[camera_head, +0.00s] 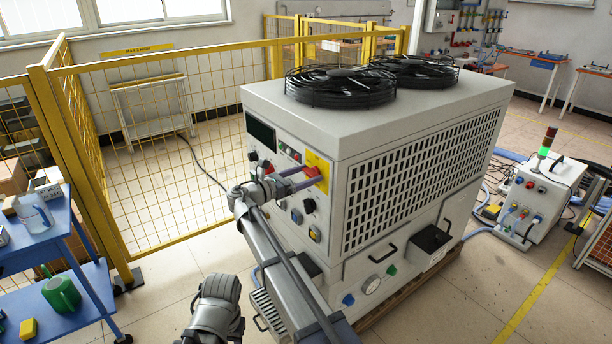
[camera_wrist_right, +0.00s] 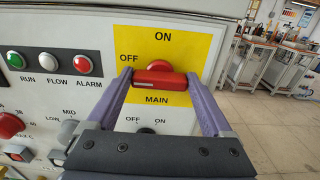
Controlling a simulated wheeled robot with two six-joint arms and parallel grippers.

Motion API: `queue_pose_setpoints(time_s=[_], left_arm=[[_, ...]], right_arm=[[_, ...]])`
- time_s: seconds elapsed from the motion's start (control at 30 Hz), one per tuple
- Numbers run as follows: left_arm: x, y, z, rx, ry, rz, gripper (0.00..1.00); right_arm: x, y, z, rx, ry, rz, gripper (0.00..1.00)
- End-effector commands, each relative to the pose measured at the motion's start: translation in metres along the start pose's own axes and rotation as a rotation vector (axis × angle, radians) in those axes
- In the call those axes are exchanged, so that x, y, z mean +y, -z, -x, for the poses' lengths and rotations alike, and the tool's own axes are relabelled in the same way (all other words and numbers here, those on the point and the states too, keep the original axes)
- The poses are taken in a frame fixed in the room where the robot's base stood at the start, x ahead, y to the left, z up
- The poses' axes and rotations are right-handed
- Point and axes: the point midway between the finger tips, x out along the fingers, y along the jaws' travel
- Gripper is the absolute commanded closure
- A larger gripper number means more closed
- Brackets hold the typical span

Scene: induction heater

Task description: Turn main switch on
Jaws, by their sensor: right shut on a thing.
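The main switch is a red handle on a yellow plate (camera_head: 318,160) on the heater's front panel. In the right wrist view the red handle (camera_wrist_right: 160,79) lies level, in line with the OFF mark at left; ON is printed above it and MAIN below. My right gripper (camera_head: 311,173) reaches the switch from the left in the head view. Its two purple fingers (camera_wrist_right: 160,84) are at the two ends of the red handle and shut on it. In the head view the fingers partly cover the handle. My left gripper's fingers do not show.
Green, white and red lamps (camera_wrist_right: 48,62) and other knobs sit left of the plate. The white heater cabinet (camera_head: 300,110) carries two black fans. A yellow mesh fence (camera_head: 150,150) stands behind, and a blue cart (camera_head: 50,255) at left. Open floor lies between.

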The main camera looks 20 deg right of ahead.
Motion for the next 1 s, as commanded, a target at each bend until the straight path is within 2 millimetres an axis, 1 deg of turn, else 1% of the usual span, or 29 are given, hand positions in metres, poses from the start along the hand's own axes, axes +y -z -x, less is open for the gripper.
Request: queue_pose_setpoints(time_s=[0.03,0.2,0.23,0.43,0.57,0.77,1.0], left_arm=[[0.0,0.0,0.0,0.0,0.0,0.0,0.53],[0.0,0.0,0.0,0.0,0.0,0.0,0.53],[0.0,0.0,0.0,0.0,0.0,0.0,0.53],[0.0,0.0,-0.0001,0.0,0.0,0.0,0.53],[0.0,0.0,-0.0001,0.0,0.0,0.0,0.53],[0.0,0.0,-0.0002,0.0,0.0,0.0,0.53],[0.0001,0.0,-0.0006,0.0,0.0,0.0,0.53]], right_arm=[[0.0,0.0,0.0003,0.0,0.0,0.0,0.49],[0.0,0.0001,0.0003,0.0,0.0,0.0,0.69],[0.0,0.0001,0.0003,0.0,0.0,0.0,0.71],[-0.0001,0.0001,0.0004,0.0,0.0,-0.019,0.71],[-0.0004,0.0001,0.0004,0.0,0.0,-0.068,0.71],[-0.0011,0.0003,0.0005,0.0,0.0,-0.212,0.71],[-0.002,0.0007,0.0005,0.001,0.0,-0.439,0.71]])
